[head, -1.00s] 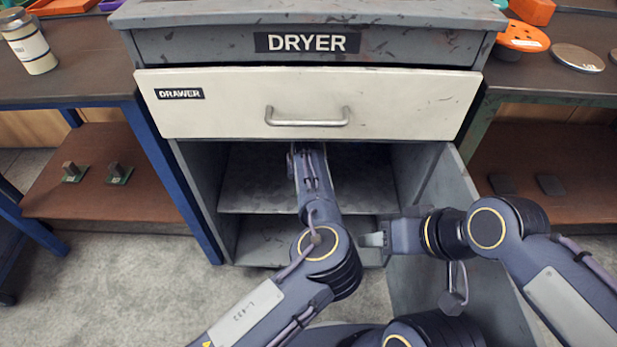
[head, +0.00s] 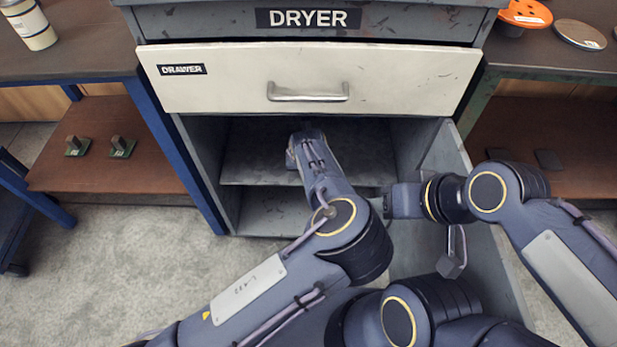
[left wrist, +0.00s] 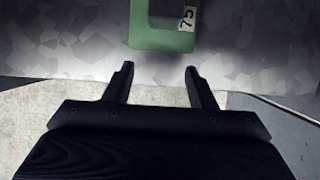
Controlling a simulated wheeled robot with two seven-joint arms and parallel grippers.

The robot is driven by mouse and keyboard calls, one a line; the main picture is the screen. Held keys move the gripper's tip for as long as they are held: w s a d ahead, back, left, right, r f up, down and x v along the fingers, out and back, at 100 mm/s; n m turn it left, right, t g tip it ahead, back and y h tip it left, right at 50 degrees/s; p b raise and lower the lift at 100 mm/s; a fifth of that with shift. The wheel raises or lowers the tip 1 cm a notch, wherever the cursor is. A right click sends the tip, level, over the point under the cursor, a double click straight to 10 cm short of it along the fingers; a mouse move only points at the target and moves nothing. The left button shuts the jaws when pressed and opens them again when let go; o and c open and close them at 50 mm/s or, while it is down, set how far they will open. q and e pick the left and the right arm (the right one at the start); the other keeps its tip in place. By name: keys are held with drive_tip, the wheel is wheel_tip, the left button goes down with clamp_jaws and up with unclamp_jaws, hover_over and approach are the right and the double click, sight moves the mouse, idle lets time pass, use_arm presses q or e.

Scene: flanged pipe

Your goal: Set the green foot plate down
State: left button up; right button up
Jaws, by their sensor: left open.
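The green foot plate (left wrist: 165,40) shows at the top of the left wrist view, with a pale "75" label and a darker middle part. It lies on a mottled grey surface, apparently the dryer's inner shelf. My left gripper (left wrist: 158,72) is open and empty, its fingertips just short of the plate's near edge and apart from it. In the head view my left arm reaches into the open dryer compartment, and its wrist hides the plate and the fingers. My right gripper (head: 387,205) is by the compartment's right side near the open door; its fingers are not clear.
The white drawer (head: 310,78) above the compartment is shut. The open door (head: 455,160) stands at the right. Two green-based blocks (head: 76,147) (head: 121,148) sit on the left brown shelf. A blue table leg (head: 180,160) stands left of the dryer.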

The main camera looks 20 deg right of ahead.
use_arm(q)
drive_tip(key=s, duration=0.1)
drive_tip(key=s+a, duration=0.1)
drive_tip(key=s, duration=0.3)
drive_tip(key=shift+a+p, duration=0.25)
drive_tip(key=shift+p, duration=0.1)
